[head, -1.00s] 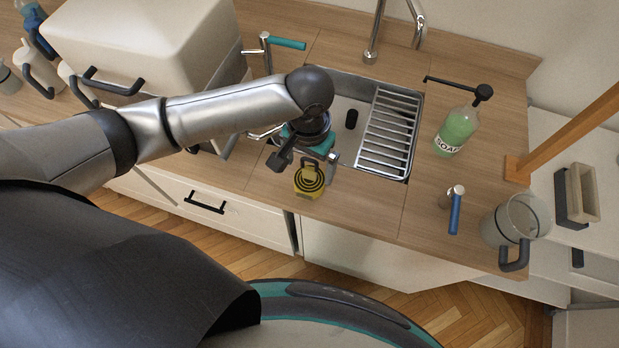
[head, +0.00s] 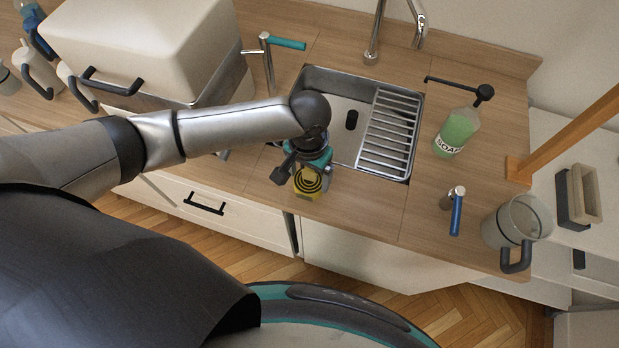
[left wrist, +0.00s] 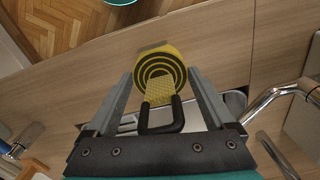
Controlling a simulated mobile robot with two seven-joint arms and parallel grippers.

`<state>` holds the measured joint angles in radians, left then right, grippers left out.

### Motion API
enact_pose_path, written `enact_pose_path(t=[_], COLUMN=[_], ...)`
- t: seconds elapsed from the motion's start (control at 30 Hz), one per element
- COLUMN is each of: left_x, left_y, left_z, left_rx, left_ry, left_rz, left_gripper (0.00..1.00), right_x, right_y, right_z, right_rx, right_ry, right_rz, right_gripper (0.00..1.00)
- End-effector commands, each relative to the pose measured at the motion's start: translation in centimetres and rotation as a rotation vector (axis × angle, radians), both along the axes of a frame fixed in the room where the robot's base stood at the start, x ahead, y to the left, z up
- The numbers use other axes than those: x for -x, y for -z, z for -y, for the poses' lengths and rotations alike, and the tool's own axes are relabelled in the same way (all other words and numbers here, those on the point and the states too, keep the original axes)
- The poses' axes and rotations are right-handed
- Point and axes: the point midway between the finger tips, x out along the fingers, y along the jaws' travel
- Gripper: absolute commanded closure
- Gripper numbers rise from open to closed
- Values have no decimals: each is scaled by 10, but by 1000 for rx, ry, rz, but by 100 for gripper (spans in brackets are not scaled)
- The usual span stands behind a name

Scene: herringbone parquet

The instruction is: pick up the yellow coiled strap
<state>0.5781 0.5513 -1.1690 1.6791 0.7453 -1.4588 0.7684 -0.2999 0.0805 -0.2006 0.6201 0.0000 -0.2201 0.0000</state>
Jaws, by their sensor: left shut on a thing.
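The yellow coiled strap (head: 308,182) is at the front edge of the wooden counter, in front of the sink. In the left wrist view the strap (left wrist: 160,72) shows its dark and yellow rings, with a black buckle loop toward the gripper. My left gripper (head: 300,170) is shut on the strap, with a finger on each side of it in the left wrist view (left wrist: 160,85). The gripper hides the back part of the strap in the head view. I cannot tell whether the strap touches the counter. My right gripper is not in view.
The steel sink (head: 340,95) with a drying rack (head: 386,133) lies just behind. A soap bottle (head: 456,130), a blue-handled item (head: 456,212) and a clear pitcher (head: 515,222) stand to the right. A large cream box (head: 150,45) stands at the left.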

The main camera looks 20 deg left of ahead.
Motion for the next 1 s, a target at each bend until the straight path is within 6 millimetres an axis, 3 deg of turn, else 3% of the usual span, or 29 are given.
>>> enact_pose_path(t=[0.03, 0.37, 0.77, 1.0], left_x=[0, 0, -1, -1], left_y=[0, -1, -11, -55], left_z=[0, 0, 0, 0], left_rx=[0, 0, 0, 2], left_ry=[0, 0, 0, 0], left_rz=[0, 1, 2, 5], left_gripper=[38, 74, 74, 74], right_x=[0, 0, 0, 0], right_y=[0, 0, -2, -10], right_z=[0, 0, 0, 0], right_rx=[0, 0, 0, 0], right_ry=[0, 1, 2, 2], right_rz=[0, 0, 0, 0], right_gripper=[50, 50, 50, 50])
